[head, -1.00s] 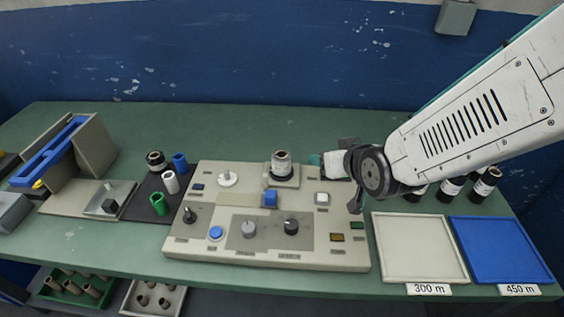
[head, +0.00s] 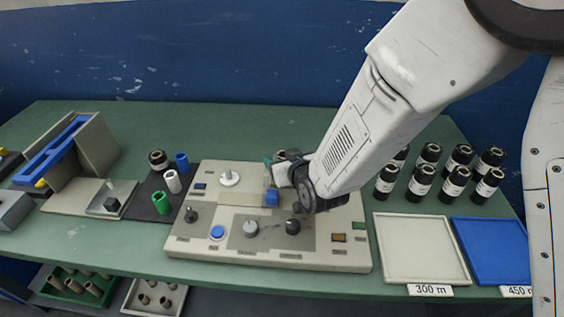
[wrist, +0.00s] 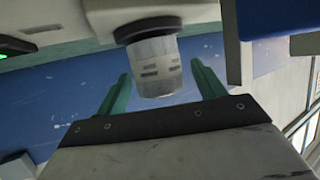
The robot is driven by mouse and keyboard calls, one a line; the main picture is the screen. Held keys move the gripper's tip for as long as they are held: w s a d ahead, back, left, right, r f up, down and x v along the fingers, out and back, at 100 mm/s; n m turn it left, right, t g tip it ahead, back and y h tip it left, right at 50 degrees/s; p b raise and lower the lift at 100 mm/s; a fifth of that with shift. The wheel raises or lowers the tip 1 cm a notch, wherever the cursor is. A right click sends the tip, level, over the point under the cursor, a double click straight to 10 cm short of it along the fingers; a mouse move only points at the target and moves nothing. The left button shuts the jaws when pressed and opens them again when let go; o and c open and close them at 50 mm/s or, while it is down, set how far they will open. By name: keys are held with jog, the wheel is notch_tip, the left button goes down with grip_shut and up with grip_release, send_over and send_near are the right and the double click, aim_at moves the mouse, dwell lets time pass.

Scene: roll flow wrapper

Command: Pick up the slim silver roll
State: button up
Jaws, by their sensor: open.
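The slim silver roll (wrist: 158,68) shows in the wrist view as a short silver-grey cylinder with dark marks. It is set against a black disc on a pale block of the machine (head: 347,205). My gripper (wrist: 160,72) is open, with one green finger on each side of the roll and gaps between fingers and roll. The roll does not look gripped. In the head view my gripper (head: 273,172) is over the back of the machine and, with my arm, hides most of the roll.
A blue block (head: 271,198) and several knobs are close by on the machine. A dark mat (head: 150,185) with green, white and blue cores lies left. Several dark rolls (head: 421,183) stand right, behind a white tray (head: 420,250) and a blue tray (head: 490,250).

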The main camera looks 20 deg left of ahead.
jog(key=shift+w, duration=0.1)
jog(key=shift+c, duration=0.3)
jog(key=c, duration=1)
jog(key=shift+c, duration=0.2)
jog(key=shift+r, duration=0.15)
